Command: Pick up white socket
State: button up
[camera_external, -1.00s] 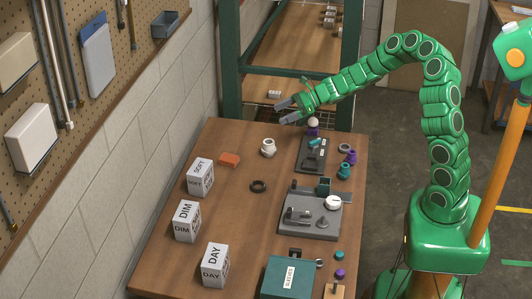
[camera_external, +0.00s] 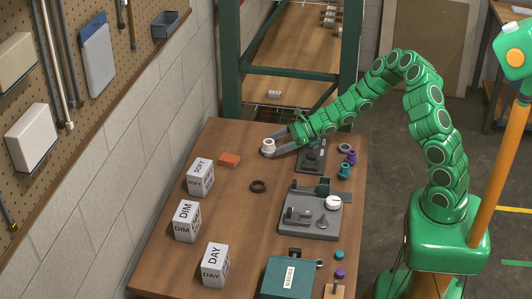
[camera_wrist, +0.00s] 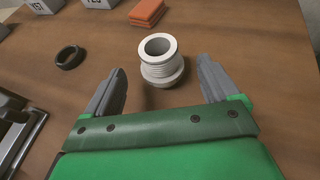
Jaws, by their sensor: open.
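The white socket (camera_external: 268,147) stands upright on the wooden table, toward the table's far end. In the wrist view the white socket (camera_wrist: 160,62) is a ribbed hollow cylinder with a wider base flange, its open end facing up. My gripper (camera_external: 279,143) is low over the table at the right of the socket. In the wrist view my gripper (camera_wrist: 162,88) is open, with one grey finger to each side of the line to the socket. The socket lies just ahead of the fingertips, roughly centred, and nothing is between the fingers' inner faces.
A black ring (camera_external: 258,186) and an orange block (camera_external: 229,160) lie near the socket. White labelled boxes (camera_external: 186,221) line the left side. A grey fixture (camera_external: 310,225) and purple and teal parts (camera_external: 344,171) are on the right. The table around the socket is clear.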

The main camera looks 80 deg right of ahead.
aim_at(265, 148)
jog(key=shift+r+x, duration=0.2)
jog(key=shift+x, duration=2.95)
jog(key=c, duration=1)
